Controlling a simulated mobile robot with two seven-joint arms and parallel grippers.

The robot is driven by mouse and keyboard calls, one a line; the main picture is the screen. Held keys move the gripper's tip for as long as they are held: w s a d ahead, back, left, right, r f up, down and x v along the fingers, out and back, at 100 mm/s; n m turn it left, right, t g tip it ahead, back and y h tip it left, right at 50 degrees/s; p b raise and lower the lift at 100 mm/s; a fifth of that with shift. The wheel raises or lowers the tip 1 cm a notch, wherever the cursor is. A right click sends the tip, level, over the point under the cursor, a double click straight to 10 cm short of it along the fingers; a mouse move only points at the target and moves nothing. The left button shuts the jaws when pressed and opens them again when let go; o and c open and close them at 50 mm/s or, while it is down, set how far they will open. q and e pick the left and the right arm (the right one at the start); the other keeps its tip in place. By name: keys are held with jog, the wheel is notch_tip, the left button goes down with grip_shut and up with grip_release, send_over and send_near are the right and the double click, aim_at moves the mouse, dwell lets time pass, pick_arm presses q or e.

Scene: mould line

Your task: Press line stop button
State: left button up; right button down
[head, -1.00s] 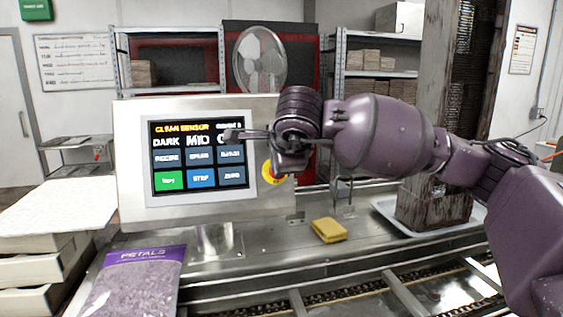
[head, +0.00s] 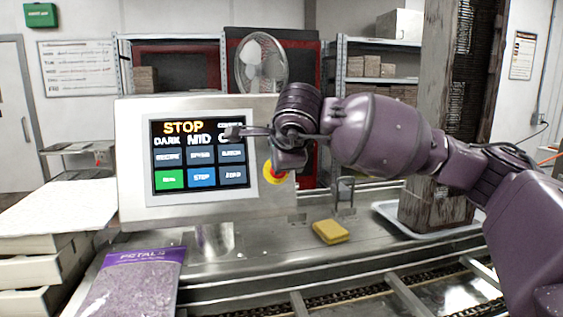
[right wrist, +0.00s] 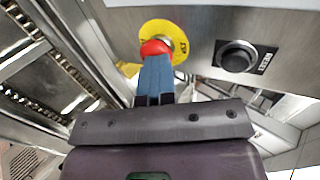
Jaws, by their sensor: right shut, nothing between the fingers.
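The line stop button is a red mushroom button (right wrist: 155,46) on a yellow disc (right wrist: 181,43), on the front of the steel control panel. In the head view the yellow disc (head: 268,176) shows at the panel's lower right, partly hidden by my right gripper. My right gripper (right wrist: 157,62) is shut and empty. Its blue fingertips overlap the red button in the right wrist view and appear to touch it. The panel's screen (head: 201,153) shows STOP in orange at the top. My left gripper is not in view.
A black round button (right wrist: 236,56) with a label sits beside the red one on the panel. A yellow sponge (head: 330,231) lies on the steel bench below. A petals bag (head: 133,285) is at the front left. The conveyor (head: 380,295) runs along the front.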

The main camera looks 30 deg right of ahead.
jog(key=v, duration=1)
jog(key=shift+s+r+b, duration=0.2)
jog(key=shift+s+b, duration=0.1)
jog(key=shift+s, duration=0.05)
jog(key=shift+f, duration=0.1)
